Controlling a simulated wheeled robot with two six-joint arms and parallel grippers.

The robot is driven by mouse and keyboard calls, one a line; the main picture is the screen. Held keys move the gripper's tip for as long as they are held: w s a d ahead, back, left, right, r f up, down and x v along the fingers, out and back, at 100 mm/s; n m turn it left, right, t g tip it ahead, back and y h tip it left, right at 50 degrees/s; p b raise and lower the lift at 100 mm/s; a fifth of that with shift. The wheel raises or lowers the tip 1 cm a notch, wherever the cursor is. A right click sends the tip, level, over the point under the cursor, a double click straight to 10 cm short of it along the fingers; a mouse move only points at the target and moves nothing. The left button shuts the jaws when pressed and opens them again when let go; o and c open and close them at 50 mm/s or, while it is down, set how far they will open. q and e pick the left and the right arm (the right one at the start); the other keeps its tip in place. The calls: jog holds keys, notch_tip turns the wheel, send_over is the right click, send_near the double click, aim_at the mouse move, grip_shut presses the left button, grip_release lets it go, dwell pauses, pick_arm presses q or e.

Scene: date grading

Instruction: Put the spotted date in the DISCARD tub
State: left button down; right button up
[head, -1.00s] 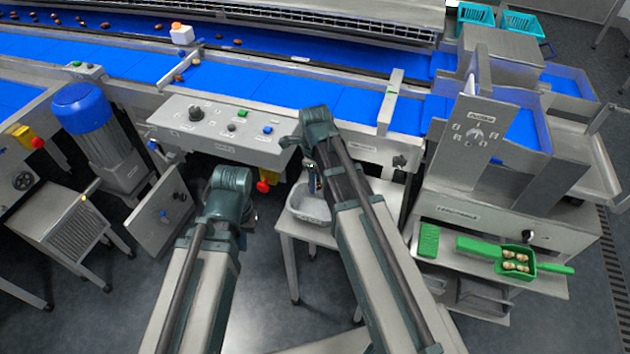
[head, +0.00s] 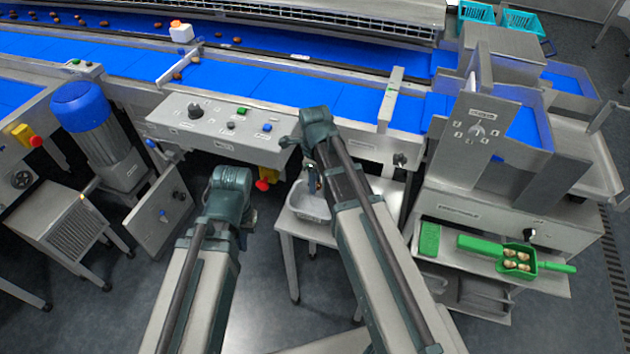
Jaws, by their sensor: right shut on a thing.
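A light grey tub (head: 308,204) stands on a small white table below the conveyor; its label cannot be read. My right gripper (head: 313,184) points down over the tub, partly hidden by its own arm. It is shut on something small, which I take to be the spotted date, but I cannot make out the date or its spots. My left arm's wrist (head: 229,190) is left of the tub, over open floor. Its fingers are hidden behind the wrist, so I cannot see their opening.
The blue conveyor belt (head: 320,92) runs across the back, with several brown dates and a white box (head: 181,32) on its far lane. A grey control panel (head: 222,125) fronts it. A green scoop (head: 517,262) with several pale pieces lies on the right shelf.

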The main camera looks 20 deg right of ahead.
jog(key=b, duration=0.5)
send_over(315, 209)
jog(key=shift+s+f, duration=0.1)
jog(key=shift+f, duration=2.7)
jog(key=shift+f+b, duration=2.55)
jog(key=shift+b, duration=0.2)
jog(key=o, duration=0.9)
jog(key=shift+c, duration=0.2)
jog(key=shift+r, duration=0.1)
notch_tip(315, 209, up, 14)
jog(key=p, duration=1.4)
jog(key=shift+f, duration=0.2)
